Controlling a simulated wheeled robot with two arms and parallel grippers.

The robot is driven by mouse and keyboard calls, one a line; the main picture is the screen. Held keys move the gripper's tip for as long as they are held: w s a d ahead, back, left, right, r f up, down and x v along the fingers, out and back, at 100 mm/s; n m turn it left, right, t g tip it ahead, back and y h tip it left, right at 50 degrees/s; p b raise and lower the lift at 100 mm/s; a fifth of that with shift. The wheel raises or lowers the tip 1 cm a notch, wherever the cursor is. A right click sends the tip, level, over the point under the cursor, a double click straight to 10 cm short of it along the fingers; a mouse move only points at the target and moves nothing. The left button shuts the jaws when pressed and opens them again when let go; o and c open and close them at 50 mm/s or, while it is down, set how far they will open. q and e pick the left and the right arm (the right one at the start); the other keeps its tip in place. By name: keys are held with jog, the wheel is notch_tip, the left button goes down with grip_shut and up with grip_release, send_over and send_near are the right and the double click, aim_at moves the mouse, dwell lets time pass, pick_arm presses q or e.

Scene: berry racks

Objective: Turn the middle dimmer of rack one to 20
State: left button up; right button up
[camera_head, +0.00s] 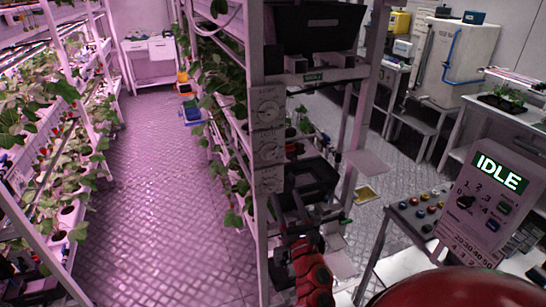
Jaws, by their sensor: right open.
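Three pale dimmer dials sit one above another on the end post of a plant rack (248,60) in the middle of the head view. The top dial (267,110) is the clearest. The middle dial (268,151) is just below it, and the lowest dial (270,180) is below that. Their settings are too small to read. My right gripper (297,208), dark on a red wrist, is open low and to the right of the lowest dial. It looks apart from the middle dial. My left gripper is not in view.
A control panel (483,205) reading IDLE stands at the right, beside a table with coloured buttons (422,209). Another plant rack (100,130) stands at the left. The aisle floor (165,190) between the racks is clear.

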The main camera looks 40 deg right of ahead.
aim_at(271, 157)
jog(key=p+x, duration=0.2)
jog(key=x, duration=1)
jog(key=shift+w+r+p, duration=0.1)
jog(key=shift+w+p, duration=0.2)
jog(key=shift+w+d+r, duration=0.1)
jog(key=shift+w+d, duration=0.05)
jog(key=shift+w, duration=0.25)
grip_shut()
